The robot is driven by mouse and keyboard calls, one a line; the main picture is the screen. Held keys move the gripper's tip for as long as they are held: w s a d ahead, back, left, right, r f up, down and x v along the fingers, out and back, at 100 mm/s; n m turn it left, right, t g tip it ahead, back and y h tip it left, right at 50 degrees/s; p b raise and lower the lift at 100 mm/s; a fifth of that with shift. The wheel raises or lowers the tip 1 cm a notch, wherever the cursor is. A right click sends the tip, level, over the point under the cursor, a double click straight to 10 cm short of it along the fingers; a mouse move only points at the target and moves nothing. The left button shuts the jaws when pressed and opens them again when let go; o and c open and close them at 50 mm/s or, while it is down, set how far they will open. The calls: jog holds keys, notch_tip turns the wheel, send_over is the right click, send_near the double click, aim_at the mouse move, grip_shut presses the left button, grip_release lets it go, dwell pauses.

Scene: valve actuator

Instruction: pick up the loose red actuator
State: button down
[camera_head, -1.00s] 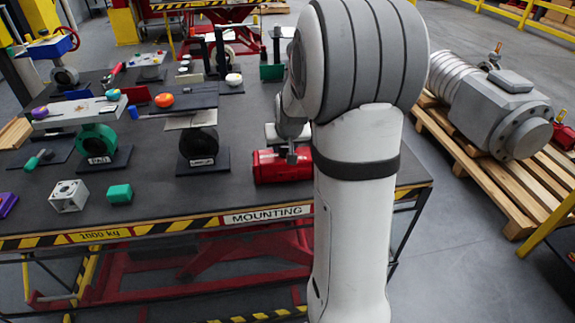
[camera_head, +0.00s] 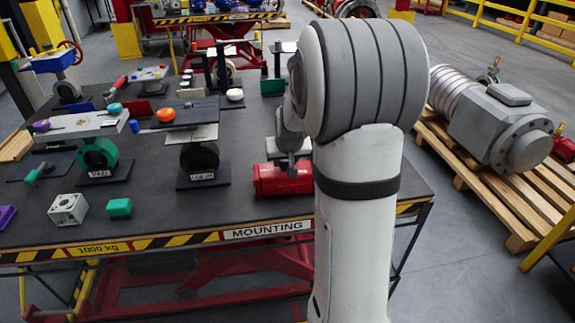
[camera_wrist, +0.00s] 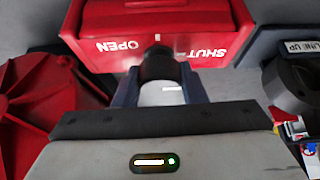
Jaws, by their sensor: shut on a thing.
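The red actuator (camera_head: 283,181) is at the front edge of the mounting table, left of my arm. In the wrist view its red housing (camera_wrist: 155,20) fills the top and bears the words SHUT and OPEN. My gripper (camera_head: 292,166) comes down onto it from above. In the wrist view my gripper (camera_wrist: 160,88) has its two dark fingers on either side of a black neck (camera_wrist: 158,64) on the actuator, shut on it. The fingertips are partly hidden. I cannot tell whether the actuator is clear of the table top.
The dark table (camera_head: 235,206) holds a black valve (camera_head: 199,158), a green valve (camera_head: 97,155), a white block (camera_head: 68,209) and a green block (camera_head: 119,207). A large grey actuator (camera_head: 500,125) lies on a pallet at right. A red ribbed part (camera_wrist: 45,115) is close left in the wrist view.

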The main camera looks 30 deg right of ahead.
jog(key=shift+r, duration=0.8)
jog(key=s+a+b, duration=0.1)
jog(key=s+a, duration=0.1)
jog(key=s, duration=0.6)
jog(key=s+a+b, duration=0.2)
jog(key=s+a, duration=0.1)
jog(key=s, duration=0.6)
jog(key=shift+s, duration=0.15)
